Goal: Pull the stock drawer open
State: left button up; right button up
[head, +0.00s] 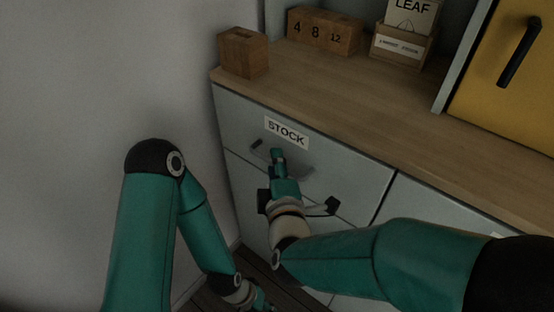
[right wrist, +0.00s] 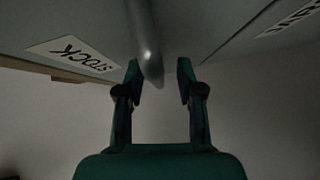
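The stock drawer (head: 345,175) is a grey front under the wooden counter, with a white STOCK label (head: 286,132). It looks shut, flush with the cabinet. Its bar handle (head: 258,146) is partly hidden behind my right gripper (head: 279,158). In the right wrist view the handle (right wrist: 146,50) runs between the two fingers of my right gripper (right wrist: 160,78), closer to the left finger, with a clear gap to the right one. The right gripper is open around the handle. My left gripper (head: 262,303) is low at the bottom edge, partly cut off; its fingers are unclear.
On the wooden counter (head: 340,90) stand a small wooden block (head: 243,53), a block with numbers (head: 324,32) and a card box marked LEAF (head: 402,44). A yellow door (head: 510,70) with a black handle is at the upper right. A bare wall (head: 90,80) is at the left.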

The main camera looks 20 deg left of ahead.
jog(key=shift+w, duration=0.1)
grip_shut()
